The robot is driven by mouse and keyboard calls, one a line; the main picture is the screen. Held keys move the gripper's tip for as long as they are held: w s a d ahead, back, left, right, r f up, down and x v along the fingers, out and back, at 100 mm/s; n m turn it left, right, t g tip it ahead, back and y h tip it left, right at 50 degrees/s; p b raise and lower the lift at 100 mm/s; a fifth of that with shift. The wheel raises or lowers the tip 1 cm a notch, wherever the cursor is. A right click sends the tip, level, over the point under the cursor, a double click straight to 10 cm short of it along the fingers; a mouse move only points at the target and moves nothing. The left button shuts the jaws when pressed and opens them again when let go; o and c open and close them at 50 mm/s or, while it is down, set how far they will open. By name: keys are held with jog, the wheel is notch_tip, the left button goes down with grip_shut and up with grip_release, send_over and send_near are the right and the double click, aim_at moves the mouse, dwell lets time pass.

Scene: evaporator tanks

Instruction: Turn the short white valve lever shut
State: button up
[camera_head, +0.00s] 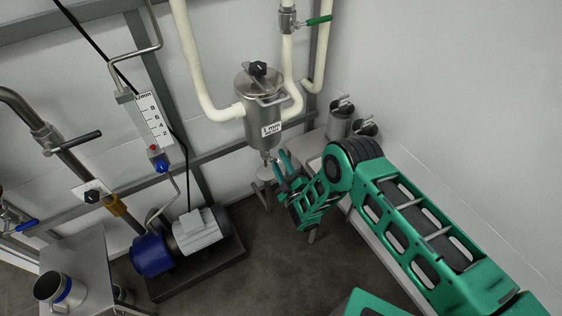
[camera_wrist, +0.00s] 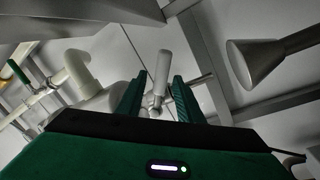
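The short white valve lever (camera_wrist: 164,68) stands nearly upright in the wrist view, with a metal joint at its lower end. My gripper (camera_wrist: 159,78) is open, with one green finger on each side of the lever in that view. Gaps show between lever and fingers, and I cannot tell how far ahead of the fingertips it is. In the head view my gripper (camera_head: 281,160) is just below the steel tank (camera_head: 262,105), beside the small metal fitting (camera_head: 268,157) under it. The lever is too small to make out there.
White pipes (camera_head: 195,65) join the tank, and a green-handled valve (camera_head: 318,20) is above. Two steel canisters (camera_head: 340,118) stand on the bench at right. A blue and grey pump (camera_head: 195,235) is on the floor at left. A metal cone (camera_wrist: 255,62) is right of the lever.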

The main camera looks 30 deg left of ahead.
jog(key=v, duration=1)
jog(key=shift+s+d, duration=0.15)
jog(key=shift+f, duration=0.1)
jog(key=c, duration=0.8)
jog(key=shift+s+d+f+n, duration=0.1)
jog(key=shift+f+n, duration=0.05)
jog(key=shift+n, duration=0.55)
grip_shut()
notch_tip(320, 180, down, 5)
jog(key=s+d+n+g, duration=0.2)
jog(key=n, duration=1.6)
jog(key=w+a+r, duration=0.3)
jog(key=w+a, duration=0.4)
jog(key=shift+w+r, duration=0.2)
jog(key=shift+r, duration=0.1)
